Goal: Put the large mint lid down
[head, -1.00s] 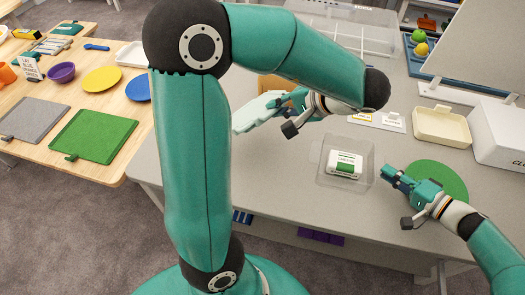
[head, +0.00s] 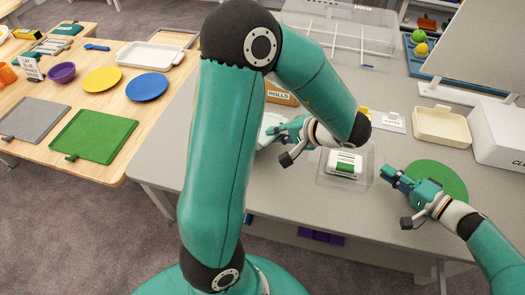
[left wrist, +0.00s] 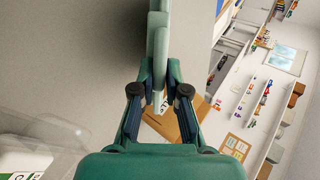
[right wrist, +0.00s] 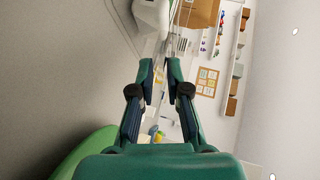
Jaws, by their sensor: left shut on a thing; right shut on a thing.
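The large mint lid (head: 266,131) is pale green and mostly hidden behind my left arm in the head view. My left gripper (head: 278,134) is shut on its edge. In the left wrist view the lid (left wrist: 158,38) stands edge-on between the fingertips. I cannot tell whether it touches the grey table (head: 190,150). A clear shallow container (head: 327,178) with a white cheese box (head: 345,163) in it stands right of the lid. My right gripper (head: 386,172) is at the container's right edge, shut on its clear wall, which runs between the fingertips in the right wrist view (right wrist: 159,88).
A brown rolls box (head: 281,91) stands behind the lid. A round green mat (head: 445,175) lies by my right gripper, with a cream tray (head: 441,126) behind it. A large clear divided organizer (head: 340,40) is at the back. The table's front left is mostly clear.

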